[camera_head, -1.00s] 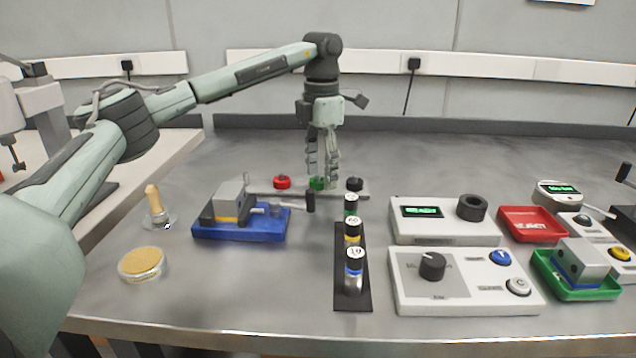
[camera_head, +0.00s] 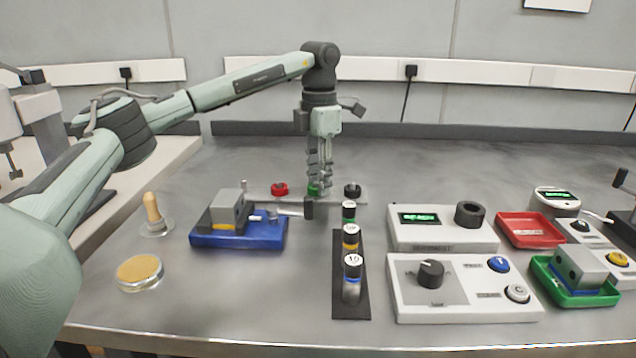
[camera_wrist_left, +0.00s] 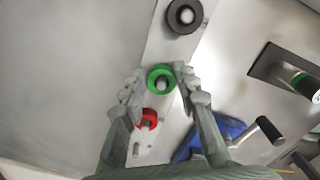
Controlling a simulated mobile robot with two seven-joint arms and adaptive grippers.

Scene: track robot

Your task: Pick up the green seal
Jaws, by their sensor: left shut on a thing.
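The green seal (camera_head: 314,189) is a small green ring on a grey rail (camera_head: 262,194), between a red seal (camera_head: 279,189) and a black seal (camera_head: 352,190). My left gripper (camera_head: 319,186) points straight down over it and is shut on it. In the left wrist view the green seal (camera_wrist_left: 161,79) sits around a pale peg, between the two fingertips (camera_wrist_left: 159,76). The red seal (camera_wrist_left: 149,119) and the black seal (camera_wrist_left: 184,16) lie on either side of it along the rail. My right gripper is not in view.
A blue-based vise (camera_head: 238,236) with a handle stands in front of the rail. Several capped cylinders stand on a black strip (camera_head: 350,304). Control boxes (camera_head: 463,291), a red tray (camera_head: 530,229) and a green tray (camera_head: 574,295) are at right.

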